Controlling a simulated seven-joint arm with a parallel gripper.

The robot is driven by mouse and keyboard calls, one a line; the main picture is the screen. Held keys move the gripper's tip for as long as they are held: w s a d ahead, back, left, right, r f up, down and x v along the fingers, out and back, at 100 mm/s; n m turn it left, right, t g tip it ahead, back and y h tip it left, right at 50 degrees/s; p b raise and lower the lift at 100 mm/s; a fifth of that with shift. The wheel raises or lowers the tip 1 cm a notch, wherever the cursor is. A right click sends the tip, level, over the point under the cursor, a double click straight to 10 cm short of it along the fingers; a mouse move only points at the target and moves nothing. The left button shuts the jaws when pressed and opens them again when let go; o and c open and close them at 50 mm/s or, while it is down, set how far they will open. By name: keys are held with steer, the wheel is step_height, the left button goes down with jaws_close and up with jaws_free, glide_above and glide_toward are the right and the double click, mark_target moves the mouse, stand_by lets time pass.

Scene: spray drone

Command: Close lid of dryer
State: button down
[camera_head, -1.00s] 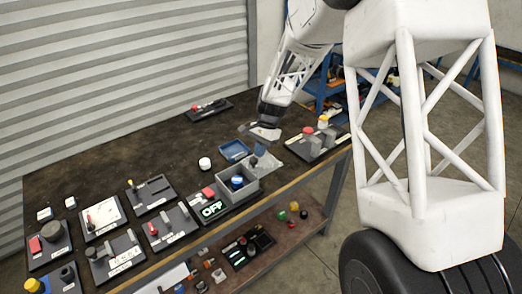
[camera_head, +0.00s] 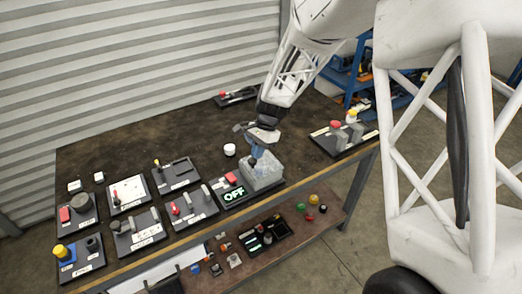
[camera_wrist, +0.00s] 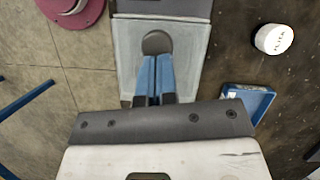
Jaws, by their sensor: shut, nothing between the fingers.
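The dryer is a small grey box (camera_head: 264,181) at the front edge of the table, beside a lit OFF display. Its pale grey lid (camera_head: 268,167) lies over the box top; I can make out no clear gap, and the blue item inside is hidden. In the wrist view the lid (camera_wrist: 190,75) shows as a pale panel with a dark round knob (camera_wrist: 157,42). My gripper (camera_head: 254,158) is shut and empty, pointing down at the lid. Its blue fingertips (camera_wrist: 154,62) are together at the knob's edge; whether they touch it is unclear.
A white round button (camera_head: 229,149) stands behind the dryer. A blue tray (camera_wrist: 248,100) lies close by in the wrist view. Several switch panels fill the table's left front. Another panel (camera_head: 343,138) with red and yellow knobs is at right. The back middle is clear.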

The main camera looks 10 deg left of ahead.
mark_target(267, 157)
steer(key=shift+w+d+f, duration=0.1)
steer(key=shift+d+f, duration=0.05)
steer(key=shift+w+d, duration=0.3)
steer(key=shift+w, duration=0.2)
steer(key=w, duration=0.1)
steer(key=w+d+r, duration=0.1)
steer(key=shift+w+d, duration=0.25)
steer(key=shift+w, duration=0.05)
steer(key=v, duration=0.9)
steer(key=shift+s+r, duration=0.1)
steer(key=shift+w+d, duration=0.45)
steer(key=shift+w, duration=0.3)
steer(key=shift+f, duration=0.25)
